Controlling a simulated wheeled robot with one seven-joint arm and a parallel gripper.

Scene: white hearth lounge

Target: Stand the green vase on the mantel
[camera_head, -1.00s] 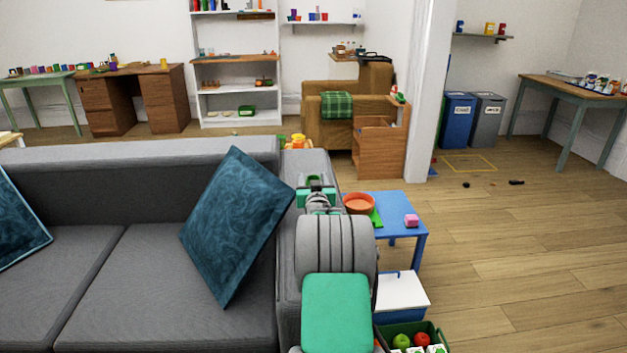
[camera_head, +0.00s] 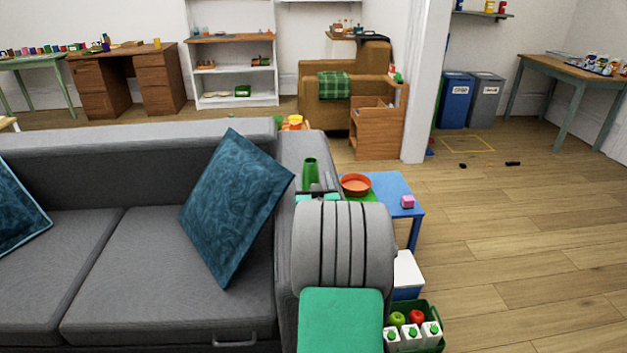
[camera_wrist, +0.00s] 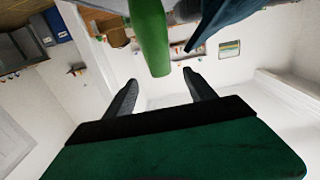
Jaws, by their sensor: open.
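The green vase (camera_head: 310,172) stands upright on the grey sofa's right arm in the head view, just beyond my gripper (camera_head: 318,196). My forearm hides most of the gripper there. In the wrist view the vase (camera_wrist: 150,38) comes in from the top, ahead of my open gripper (camera_wrist: 160,77). It lines up with the gap between the two dark fingers, left of the gap's middle. I see no finger touching it. I cannot make out the mantel for certain in either view.
The grey sofa (camera_head: 130,260) with blue cushions (camera_head: 235,205) fills the left. Right of its arm, a blue table (camera_head: 390,186) holds an orange bowl (camera_head: 356,184) and a pink block (camera_head: 407,201). A green crate (camera_head: 432,318) stands below.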

